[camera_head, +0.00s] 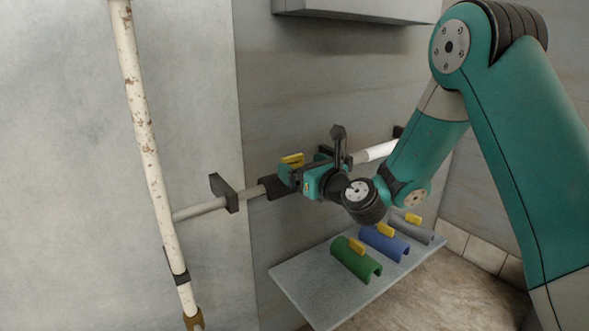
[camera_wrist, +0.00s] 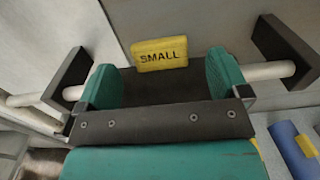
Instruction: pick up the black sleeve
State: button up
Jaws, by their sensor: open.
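The black sleeve (camera_head: 277,187) sits on the horizontal white pipe, with a yellow tag (camera_head: 292,160) standing up from it. In the wrist view the dark sleeve (camera_wrist: 165,88) lies between my fingers, and its tag (camera_wrist: 160,54) reads "SMALL". My gripper (camera_head: 303,173) is at the sleeve and hides much of it in the head view. In the wrist view my gripper (camera_wrist: 165,80) is open, with one teal finger near each side of the sleeve. I cannot tell whether the fingers touch it.
Dark brackets (camera_head: 224,193) hold the pipe (camera_head: 201,208) on both sides of the sleeve. A rusty vertical pipe (camera_head: 146,130) stands left. Below, a grey shelf (camera_head: 312,292) carries green (camera_head: 355,260), blue (camera_head: 384,242) and grey (camera_head: 411,229) sleeves with yellow tags. A box (camera_head: 355,8) hangs above.

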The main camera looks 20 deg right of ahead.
aim_at(294, 160)
jog(key=p+x, duration=0.3)
jog(key=shift+w+a+r, duration=0.1)
jog(key=shift+w+r, duration=0.05)
jog(key=shift+r, duration=0.2)
jog(key=shift+w+a+f, duration=0.1)
jog(key=shift+w+f, duration=0.15)
jog(key=shift+w, duration=0.05)
jog(key=c, duration=1.3)
jog(key=shift+r, duration=0.15)
